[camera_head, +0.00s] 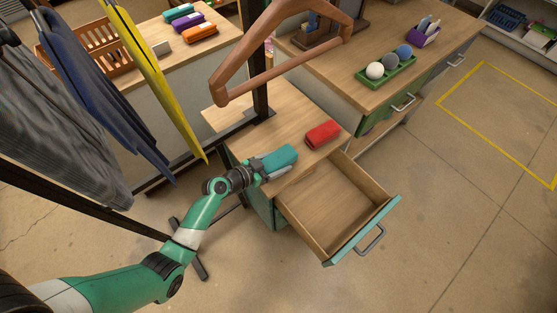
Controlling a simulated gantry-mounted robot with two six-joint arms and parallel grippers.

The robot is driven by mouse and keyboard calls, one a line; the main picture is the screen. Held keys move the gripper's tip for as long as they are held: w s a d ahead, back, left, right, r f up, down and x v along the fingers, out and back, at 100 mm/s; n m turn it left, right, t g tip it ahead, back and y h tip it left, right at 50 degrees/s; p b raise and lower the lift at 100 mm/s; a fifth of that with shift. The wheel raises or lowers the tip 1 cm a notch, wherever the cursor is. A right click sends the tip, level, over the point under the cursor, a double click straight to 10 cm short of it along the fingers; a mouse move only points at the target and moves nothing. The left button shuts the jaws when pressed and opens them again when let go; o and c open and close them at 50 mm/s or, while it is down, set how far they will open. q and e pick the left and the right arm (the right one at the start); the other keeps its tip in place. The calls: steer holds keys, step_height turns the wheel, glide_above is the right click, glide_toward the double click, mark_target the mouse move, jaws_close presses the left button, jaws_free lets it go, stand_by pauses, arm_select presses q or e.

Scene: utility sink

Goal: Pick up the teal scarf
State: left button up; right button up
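The teal scarf (281,156) is a rolled bundle at the left side of the small wooden cabinet top (293,118), above the open drawer. My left gripper (277,171) reaches in from the lower left and is at the scarf's left end. One grey finger lies along the scarf's near side. The other finger is hidden, so I cannot tell whether the gripper is closed on the scarf. I cannot tell whether the scarf rests on the top or is slightly raised. My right gripper is not in view.
A red rolled scarf (323,134) lies on the same cabinet top. The empty drawer (372,231) is pulled out toward the front right. A large wooden hanger (228,75) and hanging clothes (95,85) are above and left. A green tray (400,75) with balls stands at the back.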

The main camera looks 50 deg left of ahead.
mark_target(281, 156)
arm_select(q)
steer(key=c, duration=0.7)
step_height(281, 156, up, 3)
steer(key=shift+r+p, duration=0.1)
steer(key=shift+p, duration=0.6)
steer(key=s+d+r+p, duration=0.5)
steer(key=s+d+r, duration=0.4)
steer(key=d, duration=0.1)
steer(key=shift+d+r, duration=0.4)
